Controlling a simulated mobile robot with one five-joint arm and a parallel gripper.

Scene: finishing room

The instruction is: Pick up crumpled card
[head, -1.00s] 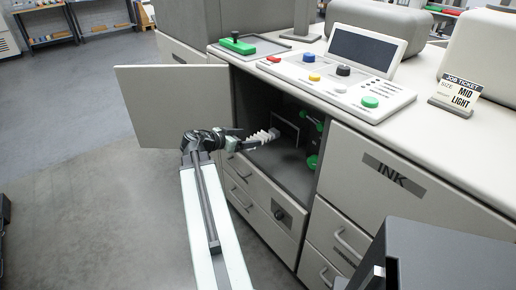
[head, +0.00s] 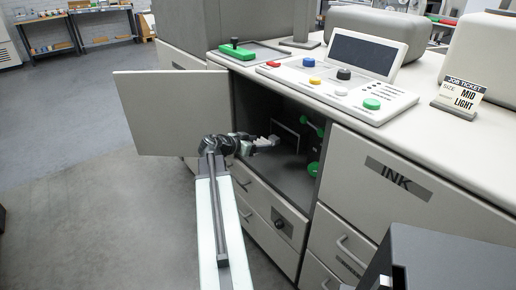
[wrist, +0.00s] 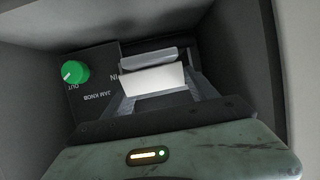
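The crumpled card (wrist: 153,82) shows in the wrist view as a pale folded piece with a grey upper fold, in front of a dark opening in the cabinet. My gripper (wrist: 156,90) has its grey fingers apart, one on each side of the card. I cannot tell whether they touch it. In the head view my gripper (head: 268,143) reaches into the open cabinet (head: 292,170), and the card cannot be clearly told from the fingers there.
The cabinet door (head: 160,112) stands open at left. A green jam knob (wrist: 75,72) sits left of the card, on a dark panel. More green knobs (head: 313,168) are inside the cabinet's right side. The counter with a control panel (head: 335,85) lies above. Cabinet walls are close around my gripper.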

